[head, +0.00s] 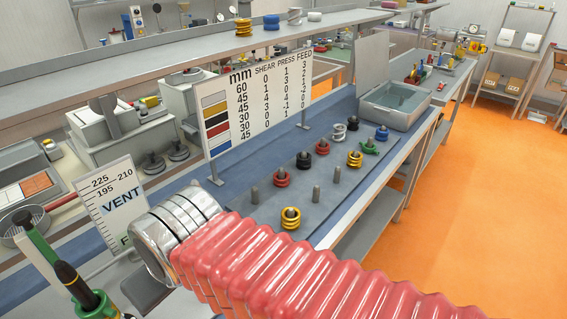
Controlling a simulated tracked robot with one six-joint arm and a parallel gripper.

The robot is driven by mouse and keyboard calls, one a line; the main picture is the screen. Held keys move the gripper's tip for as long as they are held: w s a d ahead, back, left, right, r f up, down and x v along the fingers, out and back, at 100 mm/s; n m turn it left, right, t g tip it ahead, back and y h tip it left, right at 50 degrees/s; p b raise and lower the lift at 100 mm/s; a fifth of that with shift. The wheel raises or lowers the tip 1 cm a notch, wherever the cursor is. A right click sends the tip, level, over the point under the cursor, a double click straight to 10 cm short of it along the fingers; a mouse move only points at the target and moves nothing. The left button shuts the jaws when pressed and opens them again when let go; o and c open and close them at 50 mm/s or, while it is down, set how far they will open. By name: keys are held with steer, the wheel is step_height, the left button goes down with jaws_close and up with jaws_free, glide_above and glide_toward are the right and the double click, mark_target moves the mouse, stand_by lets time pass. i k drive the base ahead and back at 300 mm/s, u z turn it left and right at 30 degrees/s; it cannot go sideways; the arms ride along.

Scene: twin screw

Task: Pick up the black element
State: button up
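A black ring-shaped element (303,160) sits around a peg on the grey peg plate (290,195), in the middle of the bench. A second dark element (352,125) stands at the plate's far end. My gripper does not show clearly in the head view. A red ribbed sleeve (290,265) with shiny metal rings (172,232) fills the lower middle; I cannot tell whether it is part of my arm. It hides the near edge of the bench.
Red (281,178), gold (291,218), silver, green (370,147) and blue (382,132) elements share the plate with bare pegs. A sign board (258,100) stands behind it. An open metal box (397,103) is at the far end. Orange floor (470,220) is clear at right.

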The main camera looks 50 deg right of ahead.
mark_target(302, 164)
steer(key=u, duration=1.9)
steer(key=k, duration=2)
steer(key=z, duration=0.9)
